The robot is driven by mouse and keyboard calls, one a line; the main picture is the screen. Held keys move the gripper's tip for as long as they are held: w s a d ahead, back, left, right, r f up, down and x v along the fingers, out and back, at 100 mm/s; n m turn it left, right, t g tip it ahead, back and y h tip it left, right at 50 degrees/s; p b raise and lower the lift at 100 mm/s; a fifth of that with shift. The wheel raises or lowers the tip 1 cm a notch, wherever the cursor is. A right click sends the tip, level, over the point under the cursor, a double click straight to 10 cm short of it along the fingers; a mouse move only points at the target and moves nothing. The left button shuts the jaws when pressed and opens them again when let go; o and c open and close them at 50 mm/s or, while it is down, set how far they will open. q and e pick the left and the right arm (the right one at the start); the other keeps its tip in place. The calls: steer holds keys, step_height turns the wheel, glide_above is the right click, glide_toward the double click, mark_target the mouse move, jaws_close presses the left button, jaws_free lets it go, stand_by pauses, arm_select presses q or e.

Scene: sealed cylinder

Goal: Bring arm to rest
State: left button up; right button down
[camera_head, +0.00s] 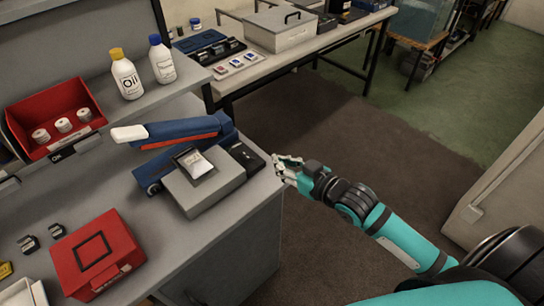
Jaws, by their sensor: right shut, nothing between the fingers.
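My right arm (392,232) is teal and black and reaches in from the lower right. My right gripper (287,168) is shut and empty, just off the right edge of the workbench, beside a grey and blue device with a small display (200,165). Whether the gripper touches the bench edge or only overlaps it in the picture, I cannot tell. My left gripper does not show.
The workbench (235,235) holds a red box (96,255), a red bin (48,118) with several white cylinders, and two bottles (126,74) on a shelf. A second table (262,68) stands behind. The brown floor (350,125) right of the bench is clear.

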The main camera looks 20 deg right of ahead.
steer(key=shift+s, duration=0.2)
stand_by(0.4)
